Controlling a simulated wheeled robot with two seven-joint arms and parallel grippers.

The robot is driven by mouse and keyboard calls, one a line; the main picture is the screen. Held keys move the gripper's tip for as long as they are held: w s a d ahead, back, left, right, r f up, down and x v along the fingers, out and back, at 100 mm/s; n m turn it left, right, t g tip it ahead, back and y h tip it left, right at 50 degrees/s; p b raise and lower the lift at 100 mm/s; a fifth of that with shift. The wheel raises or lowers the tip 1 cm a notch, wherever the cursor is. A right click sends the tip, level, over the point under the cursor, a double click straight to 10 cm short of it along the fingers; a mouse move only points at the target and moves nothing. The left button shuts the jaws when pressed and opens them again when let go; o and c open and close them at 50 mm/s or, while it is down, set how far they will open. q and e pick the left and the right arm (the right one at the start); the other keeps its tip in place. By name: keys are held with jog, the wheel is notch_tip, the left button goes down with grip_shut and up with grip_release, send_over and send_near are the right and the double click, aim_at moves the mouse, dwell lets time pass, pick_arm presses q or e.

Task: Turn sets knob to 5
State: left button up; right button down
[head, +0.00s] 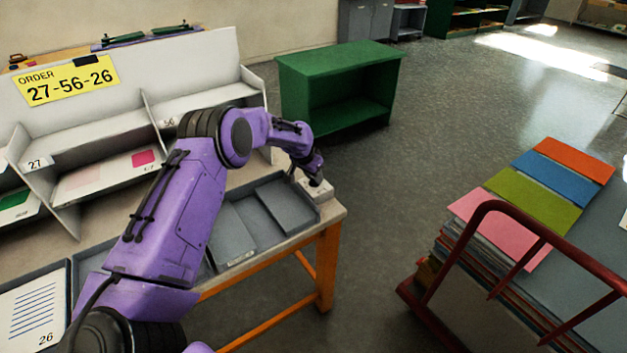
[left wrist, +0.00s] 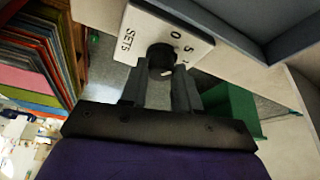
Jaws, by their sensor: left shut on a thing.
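The sets knob (left wrist: 158,57) is black and round, on a white plate (left wrist: 140,24) lettered SETS, with small marks beside the knob. A small pale mark shows on the knob's lower right edge in the left wrist view; I cannot read its setting for sure. My left gripper (left wrist: 160,80) has one finger on each side of the knob and is shut on it. In the head view the left gripper (head: 316,180) is at the table's right corner, over the pale control plate (head: 320,192), and hides most of the knob. My right gripper is not in view.
Grey trays (head: 240,238) lie on the table left of the plate. A shelf rack (head: 200,103) stands behind, with a yellow ORDER 27-56-26 sign (head: 68,82). A green cabinet (head: 335,75) stands beyond; a red-framed cart (head: 425,285) with coloured sheets is at right. Open floor lies between.

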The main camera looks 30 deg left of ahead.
pick_arm(q)
jog(key=shift+a+f+m+h+b, duration=0.1)
jog(key=shift+m+h+b, duration=0.5)
jog(key=shift+m+b, duration=0.65)
jog(key=shift+m+g, duration=0.3)
jog(key=shift+m, duration=0.05)
jog(key=o, duration=1)
jog(key=shift+w, duration=0.1)
jog(key=shift+o, duration=0.2)
jog(key=b+v, duration=0.1)
jog(key=v, duration=0.9)
jog(key=shift+r, duration=0.25)
